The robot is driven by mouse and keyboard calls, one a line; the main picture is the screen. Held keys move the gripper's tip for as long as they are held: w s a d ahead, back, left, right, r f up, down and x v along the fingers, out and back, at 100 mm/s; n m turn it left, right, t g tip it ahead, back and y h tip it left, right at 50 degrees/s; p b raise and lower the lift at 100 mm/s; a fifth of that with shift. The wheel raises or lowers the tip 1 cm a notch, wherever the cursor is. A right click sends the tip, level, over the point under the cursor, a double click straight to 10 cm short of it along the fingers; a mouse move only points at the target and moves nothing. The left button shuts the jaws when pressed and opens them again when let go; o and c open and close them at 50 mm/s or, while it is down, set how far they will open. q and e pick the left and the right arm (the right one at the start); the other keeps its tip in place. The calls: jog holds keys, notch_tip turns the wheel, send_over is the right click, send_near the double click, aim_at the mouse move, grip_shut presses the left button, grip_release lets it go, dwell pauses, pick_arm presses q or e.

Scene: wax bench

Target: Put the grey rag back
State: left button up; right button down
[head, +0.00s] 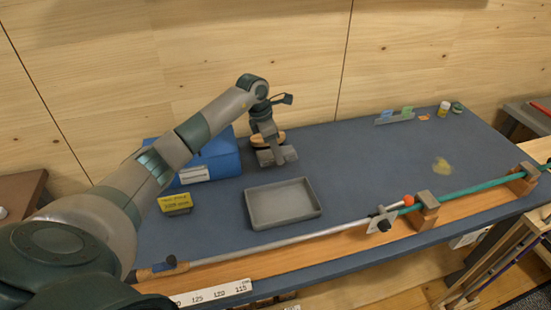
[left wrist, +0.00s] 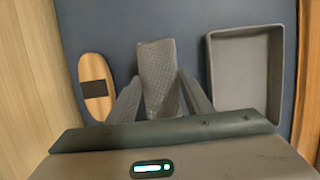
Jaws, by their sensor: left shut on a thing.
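The grey rag (left wrist: 157,65) is a textured strip between the fingers of my left gripper (left wrist: 160,105) in the left wrist view. The fingers are shut on it. In the head view my left gripper (head: 275,155) points down low over the far middle of the blue bench, behind the shallow grey tray (head: 284,202). The tray looks empty and also shows at the right of the left wrist view (left wrist: 246,75). Whether the rag touches the bench is hard to tell. My right gripper is not in view.
A wooden oval block with a dark band (left wrist: 94,68) lies just left of the rag. A blue box (head: 215,160) and a yellow labelled block (head: 175,203) stand left. A long pole (head: 300,240) runs along the front edge. The bench right of my gripper is mostly clear.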

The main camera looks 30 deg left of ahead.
pick_arm(q)
notch_tip(320, 180, down, 3)
jog(key=shift+f+p, duration=0.2)
jog(key=shift+p, duration=0.75)
jog(key=shift+f, duration=0.2)
jog(key=shift+f, duration=0.15)
jog(key=o, duration=0.9)
jog(key=shift+o, duration=0.2)
